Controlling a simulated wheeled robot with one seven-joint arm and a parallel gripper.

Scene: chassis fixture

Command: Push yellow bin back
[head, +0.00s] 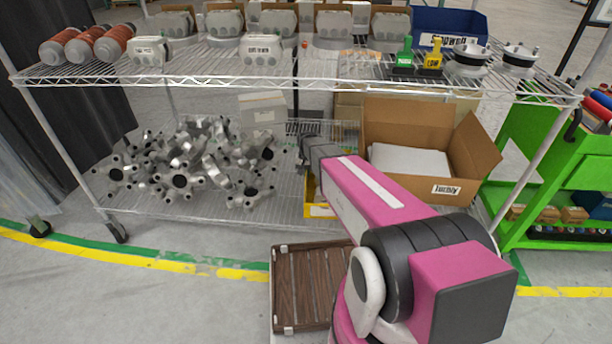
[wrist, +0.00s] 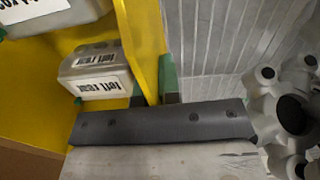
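The yellow bin (head: 322,211) sits on the lower wire shelf, mostly hidden behind my arm in the head view. The wrist view shows its yellow side wall (wrist: 143,40) and inside it a grey part (wrist: 97,70) labelled "left rear". My gripper (wrist: 154,88) has its green fingertips on either side of that wall, close against it, and appears shut on it. In the head view the gripper's fingertips are hidden by the arm and shelf.
Several grey metal castings (head: 205,165) lie left of the bin, close to my gripper. An open cardboard box (head: 470,160) stands to its right. The upper wire shelf (head: 215,68) is overhead. A brown slatted crate (head: 300,290) stands on the floor in front.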

